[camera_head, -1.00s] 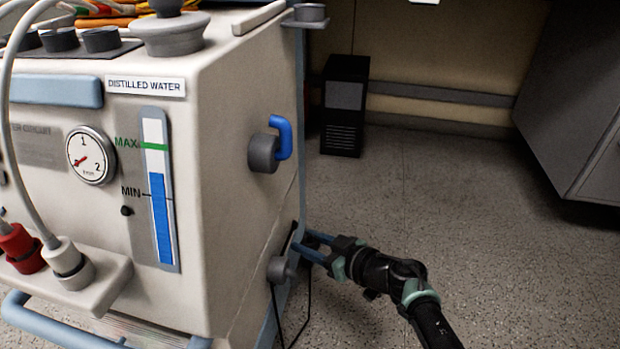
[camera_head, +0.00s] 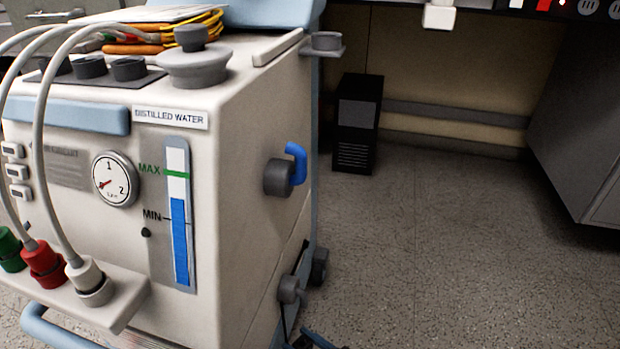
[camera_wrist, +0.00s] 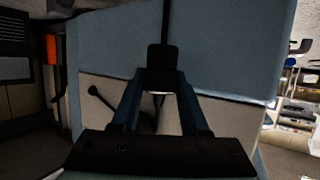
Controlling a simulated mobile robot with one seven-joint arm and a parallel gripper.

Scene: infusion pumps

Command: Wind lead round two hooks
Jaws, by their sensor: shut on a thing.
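The upper hook is a grey knob with a blue bent arm (camera_head: 297,163) on the right side of the white machine (camera_head: 245,200). The lower hook is a grey knob (camera_head: 290,288) below it, near the bottom edge. A thin dark lead (camera_head: 284,325) hangs below the lower knob; the rest of it is hidden or out of frame. In the wrist view my gripper (camera_wrist: 162,88) is shut on a black plug-like lead end (camera_wrist: 163,62), with the dark lead (camera_wrist: 166,22) running up from it. In the head view only part of my gripper shows, right of and below the lower knob.
A blue-grey panel (camera_wrist: 225,60) fills much of the wrist view behind the gripper. A black box (camera_head: 358,125) stands by the back wall. A grey cabinet (camera_head: 585,120) is at the right. The floor (camera_head: 450,250) between is clear.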

